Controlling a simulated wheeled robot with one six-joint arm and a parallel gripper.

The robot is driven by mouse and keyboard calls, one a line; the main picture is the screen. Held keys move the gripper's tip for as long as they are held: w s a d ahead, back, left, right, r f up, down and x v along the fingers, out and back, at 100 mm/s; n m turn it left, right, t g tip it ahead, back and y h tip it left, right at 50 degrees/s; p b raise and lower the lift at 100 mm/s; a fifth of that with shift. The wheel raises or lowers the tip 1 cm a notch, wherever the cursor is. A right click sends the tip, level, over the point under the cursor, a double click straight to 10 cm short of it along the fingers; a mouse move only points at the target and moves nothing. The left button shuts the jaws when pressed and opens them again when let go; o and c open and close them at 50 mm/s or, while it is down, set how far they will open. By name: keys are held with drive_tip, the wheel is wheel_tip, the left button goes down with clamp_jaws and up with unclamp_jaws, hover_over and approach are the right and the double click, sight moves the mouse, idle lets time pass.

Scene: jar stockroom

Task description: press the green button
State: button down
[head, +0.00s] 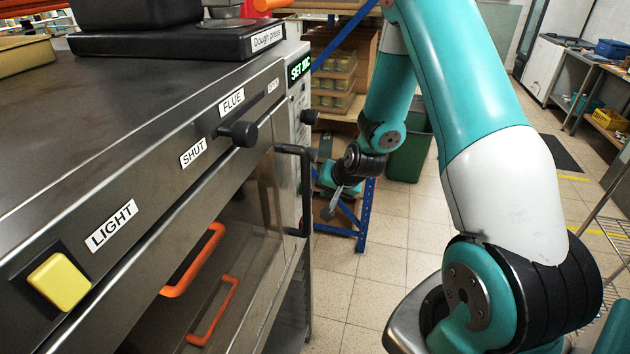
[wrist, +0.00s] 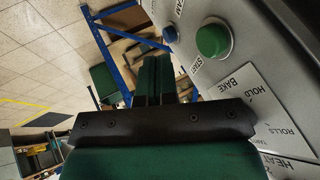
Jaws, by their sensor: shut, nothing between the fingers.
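The green button (wrist: 213,40) is a round domed cap on a grey panel in the wrist view, beside a label reading START. My gripper (wrist: 155,62) shows in the wrist view with its two dark green fingers together and nothing between them. Its fingertips appear to the left of the green button in the picture, and a gap shows between them. I cannot tell the distance in depth. The green button is not visible in the head view.
In the head view the oven (head: 120,130) carries a yellow LIGHT button (head: 60,281), a black knob (head: 240,133) and orange handles.

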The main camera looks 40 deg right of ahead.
drive_tip(key=shift+w+a+r+p, duration=0.1)
drive_tip(key=shift+w+a+p, duration=0.65)
drive_tip(key=shift+w+a, duration=0.65)
drive_tip(key=shift+d, duration=0.1)
